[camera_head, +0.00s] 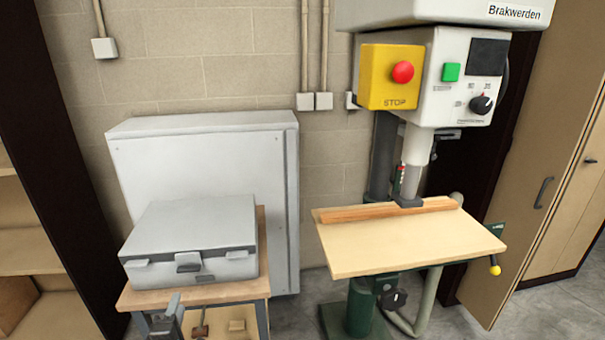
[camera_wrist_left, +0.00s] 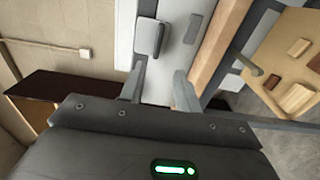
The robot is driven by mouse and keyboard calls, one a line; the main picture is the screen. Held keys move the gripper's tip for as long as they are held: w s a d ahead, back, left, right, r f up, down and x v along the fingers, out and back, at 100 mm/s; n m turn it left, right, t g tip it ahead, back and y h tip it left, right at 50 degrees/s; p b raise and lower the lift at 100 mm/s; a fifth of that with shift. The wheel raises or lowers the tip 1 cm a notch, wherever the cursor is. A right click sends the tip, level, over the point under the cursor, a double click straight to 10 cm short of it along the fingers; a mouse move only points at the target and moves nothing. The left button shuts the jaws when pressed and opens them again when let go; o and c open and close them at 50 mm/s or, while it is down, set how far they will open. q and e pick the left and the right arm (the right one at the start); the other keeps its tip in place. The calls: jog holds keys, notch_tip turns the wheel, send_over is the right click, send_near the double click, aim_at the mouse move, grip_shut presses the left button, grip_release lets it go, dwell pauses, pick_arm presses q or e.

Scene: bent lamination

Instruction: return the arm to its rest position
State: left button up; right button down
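My left gripper (camera_head: 174,312) shows at the bottom of the head view, in front of the small wooden table. In the left wrist view its two fingers (camera_wrist_left: 160,70) stand apart with nothing between them. Beyond the fingertips in that view is the closed grey case (camera_wrist_left: 165,82) with a latch. In the head view the case (camera_head: 190,238) lies flat on the wooden table (camera_head: 135,298), behind the gripper and apart from it as far as I can tell. My right gripper is in neither view.
A drill press with a yellow stop box (camera_head: 385,92) stands at the right. Its board (camera_head: 410,248) carries a wooden strip (camera_head: 385,211). A grey cabinet (camera_head: 270,170) stands behind the case. Small wooden pieces (camera_head: 237,325) lie on a lower shelf. Shelves (camera_head: 20,250) stand at the left.

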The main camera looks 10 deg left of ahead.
pick_arm(q)
jog(key=s+d+f+m+g+h, duration=0.5)
jog(key=s+d+f+m+g, duration=0.25)
jog(key=s+d+m, duration=0.5)
jog(key=s+d+f+m+g+h, duration=0.1)
jog(key=s+f+m+g, duration=0.15)
jog(key=s+m, duration=0.4)
jog(key=s+d+f+m+g, duration=0.1)
jog(key=s+d+m+g, duration=0.15)
jog(key=s+m, duration=0.35)
notch_tip(320, 180, down, 28)
jog(key=s+n+g, duration=0.1)
jog(key=s+g, duration=0.1)
jog(key=s, duration=0.1)
jog(key=s+a+f+g, duration=0.1)
jog(key=s+a+f, duration=0.2)
jog(key=s+f, duration=1.1)
jog(key=shift+s+a, duration=0.4)
jog(key=shift+s, duration=0.2)
